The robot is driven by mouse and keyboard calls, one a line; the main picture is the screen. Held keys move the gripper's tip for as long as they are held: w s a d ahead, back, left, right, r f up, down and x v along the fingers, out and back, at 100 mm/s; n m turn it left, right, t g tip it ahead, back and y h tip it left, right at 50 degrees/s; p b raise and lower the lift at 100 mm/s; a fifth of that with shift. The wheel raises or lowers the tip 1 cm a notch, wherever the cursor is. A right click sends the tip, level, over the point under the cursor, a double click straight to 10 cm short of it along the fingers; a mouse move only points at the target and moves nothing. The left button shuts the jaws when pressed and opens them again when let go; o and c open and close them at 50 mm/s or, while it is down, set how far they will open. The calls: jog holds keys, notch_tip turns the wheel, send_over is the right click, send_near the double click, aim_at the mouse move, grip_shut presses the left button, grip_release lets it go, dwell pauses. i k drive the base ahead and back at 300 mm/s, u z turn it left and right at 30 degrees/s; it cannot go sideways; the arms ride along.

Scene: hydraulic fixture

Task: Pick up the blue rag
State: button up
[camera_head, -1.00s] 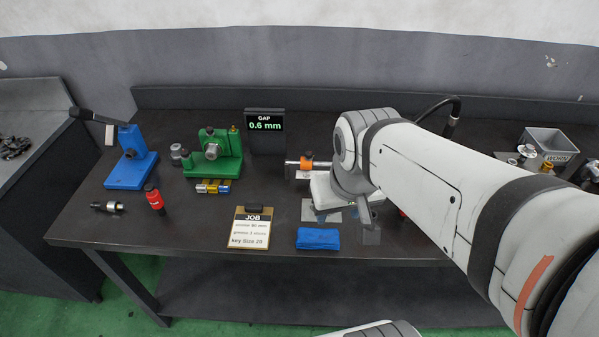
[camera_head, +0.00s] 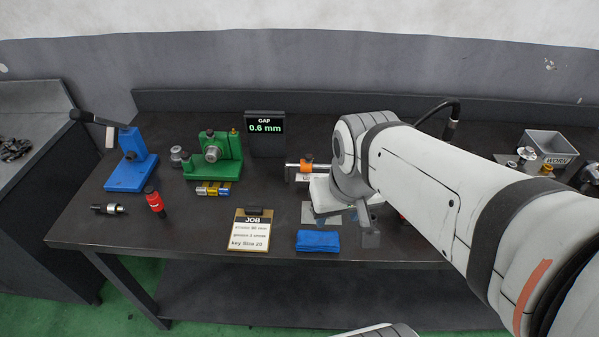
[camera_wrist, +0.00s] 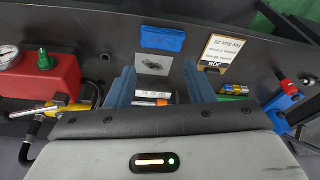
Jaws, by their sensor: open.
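The blue rag (camera_head: 318,241) lies folded flat near the front edge of the bench, right of the job card. It also shows at the top of the wrist view (camera_wrist: 162,38), beyond my fingertips and apart from them. My gripper (camera_wrist: 162,80) is open with its two blue fingers spread and nothing held between them. In the head view my arm's wrist covers most of the gripper, which hangs above the bench behind and right of the rag.
A job card (camera_head: 250,230) lies left of the rag. A metal plate (camera_head: 322,213) lies behind it. A green fixture (camera_head: 215,157), blue press (camera_head: 131,165), red bottle (camera_head: 155,202) and gap display (camera_head: 265,125) stand farther left. A red unit (camera_wrist: 40,80) shows in the wrist view.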

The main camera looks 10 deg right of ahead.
aim_at(307, 241)
jog(key=z, duration=3.05)
jog(key=k, duration=2.05)
jog(key=u, duration=0.75)
jog(key=i, duration=0.95)
jog(key=u, duration=0.05)
